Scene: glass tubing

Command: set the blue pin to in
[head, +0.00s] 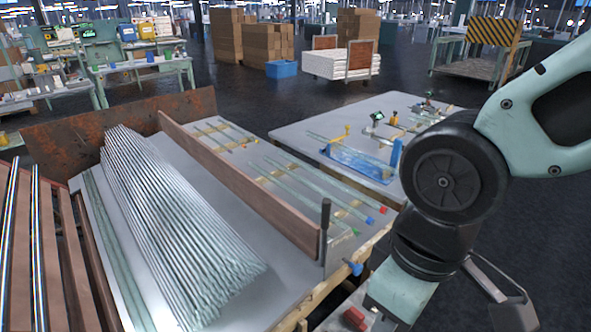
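Three small coloured ends sit in a row at the front right of the near table (255,272): a red one (382,210), a blue one (370,220) and a green one (355,231). A larger blue piece (354,267) sticks out at the table's front edge, below them. I cannot tell which blue piece is the blue pin, nor whether it is in or out. My arm comes down from the right, and its wrist (398,292) is just right of the table's front corner.
Stacked glass tubes (180,225) fill the table's left part. A brown board (240,188) divides it from a rack of tubes. A dark upright lever (325,228) stands near the front edge. A second table (300,130) with a blue fixture (357,163) stands behind.

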